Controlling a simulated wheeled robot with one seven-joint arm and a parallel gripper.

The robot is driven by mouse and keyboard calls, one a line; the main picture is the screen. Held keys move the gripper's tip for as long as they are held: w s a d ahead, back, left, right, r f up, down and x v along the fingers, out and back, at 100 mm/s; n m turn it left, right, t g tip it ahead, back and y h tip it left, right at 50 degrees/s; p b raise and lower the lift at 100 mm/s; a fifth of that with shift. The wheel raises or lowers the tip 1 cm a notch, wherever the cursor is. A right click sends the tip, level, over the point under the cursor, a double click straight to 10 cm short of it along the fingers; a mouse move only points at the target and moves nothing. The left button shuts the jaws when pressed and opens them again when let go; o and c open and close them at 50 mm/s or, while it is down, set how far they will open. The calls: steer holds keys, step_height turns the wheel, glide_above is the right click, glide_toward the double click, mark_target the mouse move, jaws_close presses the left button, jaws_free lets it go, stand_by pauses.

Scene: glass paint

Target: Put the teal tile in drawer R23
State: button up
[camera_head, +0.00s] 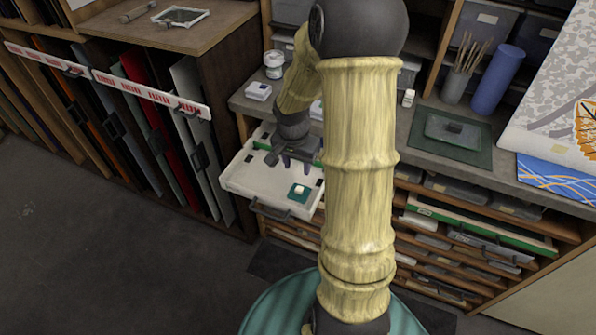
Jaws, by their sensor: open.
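A small teal tile (298,191) with a pale block on top lies inside an open white drawer (236,181), near its front right. No drawer label can be read, so I cannot tell whether this is R23. My gripper (290,162) is open and points down over the back part of the drawer, behind the tile and apart from it. Its fingers are small and dark in this view. My arm hides the right part of the drawer.
More shallow drawers (480,235) fill the rack on the right. The grey counter (425,110) carries a green mat (478,142), a blue cylinder (497,80) and a brush pot (455,85). Upright panels (150,115) stand in a left rack. The floor (120,250) is clear.

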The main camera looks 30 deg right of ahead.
steer(key=shift+r, duration=0.2)
steer(key=shift+a, duration=0.1)
stand_by(0.4)
steer(key=s+a+r+n+t, duration=0.1)
steer(key=s+a+r+n, duration=0.2)
steer(key=s+a+n, duration=0.2)
steer(key=s+a+r+n+y, duration=0.1)
steer(key=s+a+r+n, duration=0.1)
steer(key=s+a+n, duration=0.3)
steer(key=shift+s+a+r+t, duration=0.15)
steer(key=shift+a+r+t, duration=0.25)
steer(key=shift+a, duration=0.6)
